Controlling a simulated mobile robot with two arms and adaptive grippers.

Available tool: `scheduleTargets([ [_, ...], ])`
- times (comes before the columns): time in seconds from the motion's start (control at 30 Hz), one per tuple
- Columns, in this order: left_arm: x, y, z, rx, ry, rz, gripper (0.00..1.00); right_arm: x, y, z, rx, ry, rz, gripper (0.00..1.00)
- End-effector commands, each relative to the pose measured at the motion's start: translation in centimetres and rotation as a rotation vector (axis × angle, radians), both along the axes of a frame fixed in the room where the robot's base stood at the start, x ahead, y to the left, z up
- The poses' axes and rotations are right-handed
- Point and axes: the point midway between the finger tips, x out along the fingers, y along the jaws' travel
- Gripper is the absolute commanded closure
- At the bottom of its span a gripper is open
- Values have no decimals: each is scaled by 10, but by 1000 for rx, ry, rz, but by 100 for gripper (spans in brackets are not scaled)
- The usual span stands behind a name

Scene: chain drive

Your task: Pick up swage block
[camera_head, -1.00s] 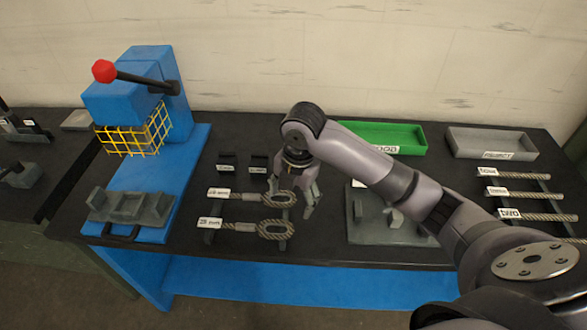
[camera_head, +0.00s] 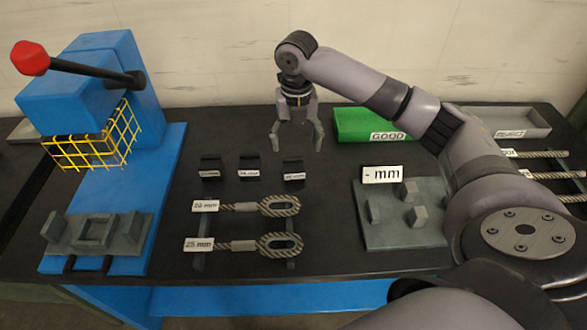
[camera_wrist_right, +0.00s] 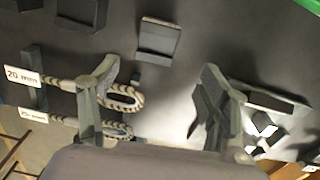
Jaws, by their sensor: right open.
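Three small dark blocks with white labels, which look like the swage blocks, stand in a row on the black table: left (camera_head: 210,168), middle (camera_head: 248,167) and right (camera_head: 293,170). Their label text is too small to read. My right gripper (camera_head: 297,140) is open and empty, pointing down above and behind the right block. In the right wrist view the right block (camera_wrist_right: 158,40) lies beyond the spread fingers (camera_wrist_right: 160,85), apart from them. My left gripper is not in view.
Two looped ropes, labelled 20 mm (camera_head: 245,207) and 25 mm (camera_head: 240,245), lie in front of the blocks. A blue press (camera_head: 85,85) with a yellow guard stands left. A grey fixture (camera_head: 403,235), green tray (camera_head: 350,125) and grey tray (camera_head: 500,122) are right.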

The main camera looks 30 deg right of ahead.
Motion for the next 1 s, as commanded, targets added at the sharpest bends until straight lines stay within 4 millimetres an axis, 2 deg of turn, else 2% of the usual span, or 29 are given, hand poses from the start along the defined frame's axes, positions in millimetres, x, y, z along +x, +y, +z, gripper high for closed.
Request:
scheduleTargets([
  [0.07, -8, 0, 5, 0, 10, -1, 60, -1, 0, -17, -1, 5, -1, 30],
  [0.13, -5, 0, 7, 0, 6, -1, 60, -1, 0, -30, 0, 4, -2, 30],
  [0.33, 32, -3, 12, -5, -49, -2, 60, 0, 1, -53, 1, 0, -1, 30],
  [0.43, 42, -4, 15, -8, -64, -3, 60, 0, 1, -58, 0, 1, -1, 30],
  [0.63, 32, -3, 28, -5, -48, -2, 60, 2, 3, -84, 0, 4, -2, 30],
  [0.77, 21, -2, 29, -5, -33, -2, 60, 2, 3, -102, 0, 2, -1, 30],
  [1.0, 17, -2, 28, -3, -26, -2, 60, 2, 2, -108, -1, -2, 0, 30],
])
